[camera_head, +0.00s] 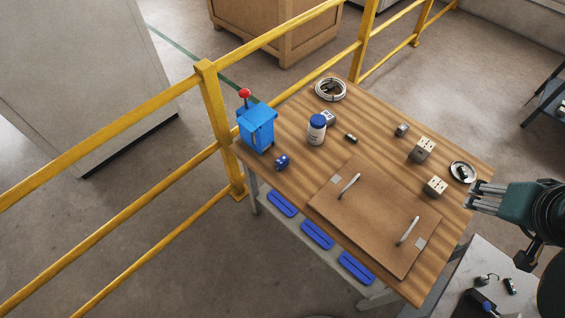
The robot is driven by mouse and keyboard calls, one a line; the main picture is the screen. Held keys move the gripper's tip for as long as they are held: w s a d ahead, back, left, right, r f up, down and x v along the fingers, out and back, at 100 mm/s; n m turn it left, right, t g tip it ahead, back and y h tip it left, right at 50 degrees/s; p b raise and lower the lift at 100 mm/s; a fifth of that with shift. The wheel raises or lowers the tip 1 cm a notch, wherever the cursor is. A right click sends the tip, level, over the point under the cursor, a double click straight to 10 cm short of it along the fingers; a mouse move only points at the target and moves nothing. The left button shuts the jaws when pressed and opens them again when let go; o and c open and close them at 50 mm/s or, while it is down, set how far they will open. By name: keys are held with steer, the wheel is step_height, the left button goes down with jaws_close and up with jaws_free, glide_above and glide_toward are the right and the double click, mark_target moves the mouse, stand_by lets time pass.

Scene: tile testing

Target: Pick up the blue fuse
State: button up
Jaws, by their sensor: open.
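A small dark-blue piece (281,162), which looks like the blue fuse, lies on the wooden table (300,120) near its left edge. It sits just right of and below a bright blue box with a red-knobbed lever (257,128). My gripper (472,197) is at the table's right edge, with its fingers pointing left. It is open with nothing seen between the fingers, and it is far to the right of the blue piece. Nothing covers the blue piece.
A brown board with two handles (372,215) lies at the front. A white jar with blue lid (316,131), a cable coil (330,89), pale blocks (422,150) and a round dish (462,171) stand behind it. A yellow railing (213,115) runs along the table's left side.

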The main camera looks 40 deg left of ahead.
steer(key=w+a+f+n+g+y, duration=0.1)
steer(key=w+a+f+n, duration=0.15)
steer(key=a, duration=0.45)
steer(key=w+a+f+n+y, duration=0.1)
steer(key=w+a+n, duration=0.15)
steer(key=a, duration=0.45)
steer(key=n+g+y+b, duration=0.15)
steer(key=n+g, duration=0.35)
steer(key=n, duration=0.5)
glide_toward(282, 159)
steer(key=f, duration=0.2)
steer(key=shift+w+a+h, duration=0.1)
steer(key=shift+a+h, duration=0.15)
steer(key=shift+a, duration=0.3)
steer(key=shift+b+x, duration=0.55)
steer(key=shift+x, duration=0.75)
